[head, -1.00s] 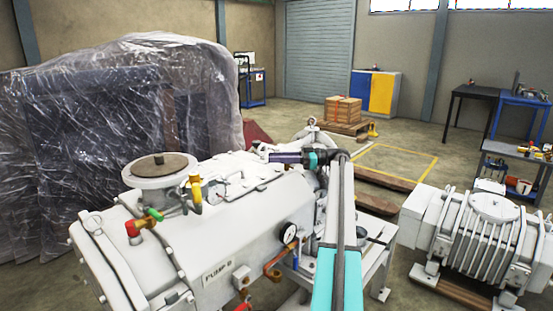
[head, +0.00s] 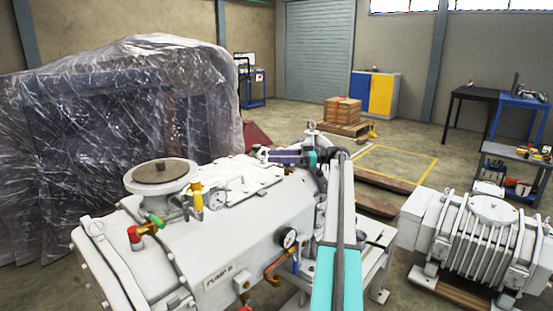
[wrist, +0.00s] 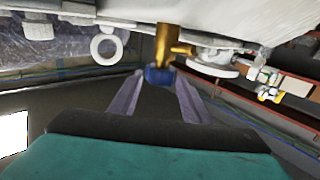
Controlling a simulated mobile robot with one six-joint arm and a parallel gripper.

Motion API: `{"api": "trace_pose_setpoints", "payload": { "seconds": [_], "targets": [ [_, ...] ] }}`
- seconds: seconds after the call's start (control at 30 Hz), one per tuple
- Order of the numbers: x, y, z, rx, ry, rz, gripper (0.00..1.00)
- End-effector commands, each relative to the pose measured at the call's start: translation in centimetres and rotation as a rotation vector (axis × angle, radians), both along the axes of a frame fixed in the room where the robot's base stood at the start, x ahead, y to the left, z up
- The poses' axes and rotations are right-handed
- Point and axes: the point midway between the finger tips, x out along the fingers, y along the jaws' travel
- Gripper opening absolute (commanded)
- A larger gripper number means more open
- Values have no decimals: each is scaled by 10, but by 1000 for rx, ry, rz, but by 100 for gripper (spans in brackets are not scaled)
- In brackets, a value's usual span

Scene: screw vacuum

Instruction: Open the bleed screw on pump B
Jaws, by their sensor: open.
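Pump B (head: 255,215) is the large white machine at the front of the head view, with a "PUMP B" label (head: 219,277). My gripper (head: 268,154) is at the pump's far right end there. In the wrist view, my gripper (wrist: 159,72) is open. A brass fitting (wrist: 168,42) with a blue knob (wrist: 160,76) shows between the fingertips or just beyond them. Exact depth and contact cannot be told. I cannot tell for certain that this is the bleed screw. The fitting is not clearly visible in the head view.
A white ring (wrist: 106,46) is near the fingers. Another white machine (head: 485,235) stands right, and a plastic-wrapped load (head: 120,110) left.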

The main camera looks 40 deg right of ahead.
Motion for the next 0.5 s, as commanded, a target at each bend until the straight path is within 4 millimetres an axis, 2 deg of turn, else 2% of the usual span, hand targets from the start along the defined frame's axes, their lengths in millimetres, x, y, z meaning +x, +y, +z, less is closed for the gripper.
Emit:
{"api": "trace_pose_setpoints", "payload": {
  "seconds": [0.07, 0.1, 0.5],
  "targets": [
    [-1, 1, 11, 0, 0, 1, 43],
    [-6, 5, 7, 0, 0, 1, 43],
    [-36, 29, 10, 0, 0, 0, 43]
  ]
}}
